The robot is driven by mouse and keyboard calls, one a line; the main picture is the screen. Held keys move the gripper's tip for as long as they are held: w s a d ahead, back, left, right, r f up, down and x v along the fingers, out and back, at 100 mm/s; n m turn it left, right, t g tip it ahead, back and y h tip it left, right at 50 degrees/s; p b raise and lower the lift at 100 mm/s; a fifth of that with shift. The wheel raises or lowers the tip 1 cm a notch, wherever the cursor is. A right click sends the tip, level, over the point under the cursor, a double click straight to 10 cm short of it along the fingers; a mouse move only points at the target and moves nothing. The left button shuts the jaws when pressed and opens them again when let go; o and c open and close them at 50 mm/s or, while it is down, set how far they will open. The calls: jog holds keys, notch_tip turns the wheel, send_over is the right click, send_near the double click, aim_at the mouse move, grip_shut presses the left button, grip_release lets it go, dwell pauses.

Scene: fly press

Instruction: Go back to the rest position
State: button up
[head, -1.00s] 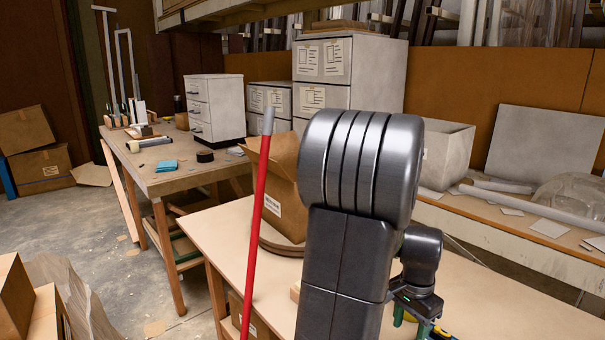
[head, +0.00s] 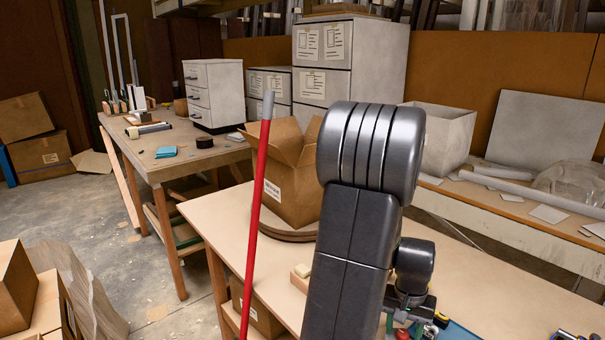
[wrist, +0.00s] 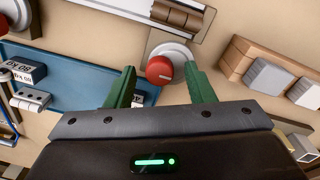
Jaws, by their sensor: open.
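My gripper (wrist: 162,88) is open in the wrist view, its two green fingers apart with nothing held between them. A red knob on a round grey base (wrist: 160,69) shows between and beyond the fingertips; I cannot tell the distance to it. In the head view my dark grey arm rises in front of the table, and my gripper is mostly hidden at the lower edge, with a bit of green finger showing.
The wrist view shows a blue tray (wrist: 75,70) with small parts at left and a wooden block holding grey pieces (wrist: 265,75) at right. In the head view, a red pole (head: 257,210) stands left of my arm, and an open cardboard box (head: 290,185) sits on the table (head: 235,225).

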jog(key=n, duration=0.6)
jog(key=n+p, duration=0.1)
jog(key=n, duration=0.4)
jog(key=shift+n, duration=0.3)
jog(key=shift+a+r, duration=0.1)
jog(key=shift+a, duration=0.05)
dwell(0.4)
